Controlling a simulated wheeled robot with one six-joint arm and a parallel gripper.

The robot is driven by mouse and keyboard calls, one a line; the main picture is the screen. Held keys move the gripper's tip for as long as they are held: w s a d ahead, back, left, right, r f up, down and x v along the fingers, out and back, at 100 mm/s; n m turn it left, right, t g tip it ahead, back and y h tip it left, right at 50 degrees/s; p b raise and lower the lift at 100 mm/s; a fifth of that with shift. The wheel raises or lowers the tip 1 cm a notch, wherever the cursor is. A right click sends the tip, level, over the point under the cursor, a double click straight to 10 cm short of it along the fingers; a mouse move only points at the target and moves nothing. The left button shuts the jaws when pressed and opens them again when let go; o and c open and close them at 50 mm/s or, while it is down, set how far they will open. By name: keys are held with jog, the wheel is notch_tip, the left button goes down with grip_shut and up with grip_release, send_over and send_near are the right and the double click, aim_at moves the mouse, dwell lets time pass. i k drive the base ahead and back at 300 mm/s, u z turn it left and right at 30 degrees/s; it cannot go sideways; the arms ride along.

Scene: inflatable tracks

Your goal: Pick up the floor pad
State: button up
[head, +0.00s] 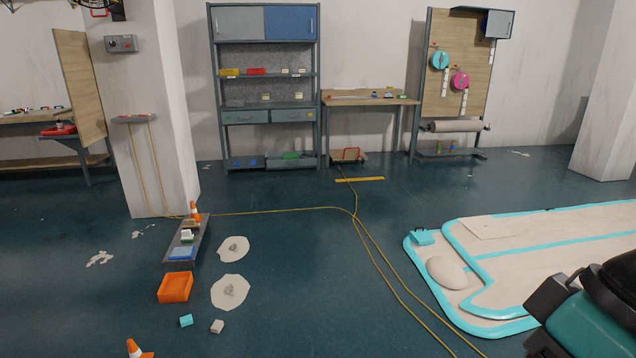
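Two pale, irregular round pieces lie flat on the dark floor left of centre in the head view. The farther one (233,249) and the nearer one (230,292) each have a grey, rough middle. I cannot tell whether either is the floor pad. A thin pale rectangular sheet (490,229) lies on the large cream inflatable track (560,255) with turquoise edging at the right. A rounded cream lump (446,272) rests at the track's left end. A teal and black part of my arm covers the lower right corner. My gripper's fingertips do not show.
A low grey tray (172,262) with small items and an orange cone stands left of the pale pieces. An orange bin (175,288), a turquoise block (186,321) and a beige block (217,327) lie nearer. Yellow cables (385,262) cross the centre floor.

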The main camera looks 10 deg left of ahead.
aim_at(187, 236)
jog(key=i, duration=2.15)
jog(key=u, duration=0.2)
jog(key=i, duration=2.1)
jog(key=u, duration=0.6)
jog(key=i, duration=1.9)
jog(key=u, duration=1.7)
jog(key=i, duration=1.5)
jog(key=u, duration=0.8)
jog(key=i, duration=0.45)
jog(key=u, duration=0.2)
